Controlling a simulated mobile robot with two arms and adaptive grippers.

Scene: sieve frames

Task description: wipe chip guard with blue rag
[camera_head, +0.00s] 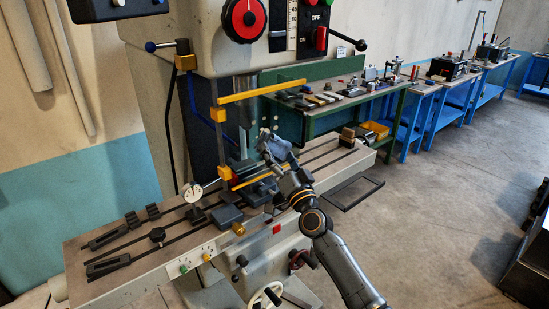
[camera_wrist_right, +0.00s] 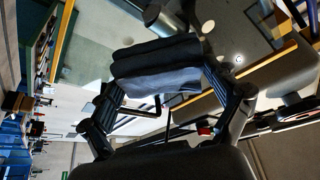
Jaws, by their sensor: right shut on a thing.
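The chip guard (camera_head: 262,91) has a yellow frame around a clear pane, in front of the machine's spindle in the head view. In the wrist view its yellow edge (camera_wrist_right: 268,60) crosses the upper right, and pale spots show near it. My right gripper (camera_head: 271,155) is beside the guard's right side. It is shut on the folded blue rag (camera_head: 280,148). In the wrist view the rag (camera_wrist_right: 158,62) spans between the fingers of the gripper (camera_wrist_right: 160,88). Whether the rag touches the pane cannot be told. My left gripper is out of view.
The machine table (camera_head: 130,262) carries black clamps (camera_head: 108,236) and a dial gauge (camera_head: 193,192). Blue benches (camera_head: 430,103) line the wall. The floor (camera_head: 440,220) at right is mostly clear.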

